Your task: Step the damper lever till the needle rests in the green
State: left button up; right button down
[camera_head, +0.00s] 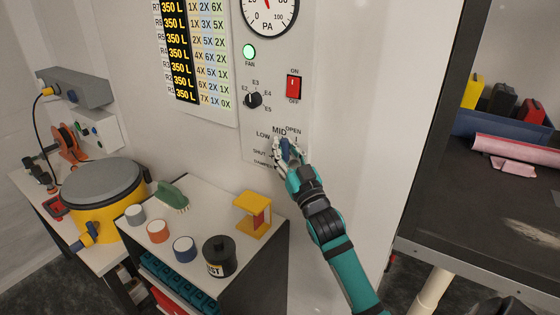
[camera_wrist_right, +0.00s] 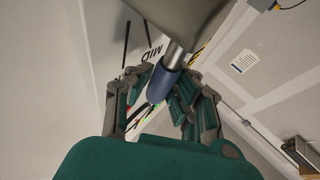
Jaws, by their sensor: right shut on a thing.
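The damper lever has a blue grip (camera_wrist_right: 160,86) on a metal shaft in the right wrist view. In the head view the blue grip (camera_head: 285,148) is partly covered by my right gripper (camera_head: 286,153). That gripper is shut on the grip, with its fingers on either side of it. The lever sits near the MID mark, among labels SHUT, LOW, MID and OPEN. The PA gauge (camera_head: 268,24) is cut off by the top edge of the head view. Part of a red needle shows there; no green band can be made out. My left gripper is out of view.
Above the lever are a knob (camera_head: 254,100), a red switch (camera_head: 293,87) and a lit green FAN lamp (camera_head: 249,51). Below left, a white-topped cabinet (camera_head: 188,223) holds several small containers and a yellow stand (camera_head: 253,214). A dark bench (camera_head: 470,220) stands at right.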

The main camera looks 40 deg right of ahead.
jog(key=shift+s+d+f+m+t+h+b, duration=0.15)
jog(key=shift+s+m+t+h+b, duration=0.25)
jog(key=shift+b, duration=0.3)
jog(key=shift+w, duration=0.1)
jog(key=c, duration=1.6)
grip_release()
jog(key=shift+o, duration=1.1)
jog(key=shift+s, duration=0.2)
jog(key=v, duration=1.2)
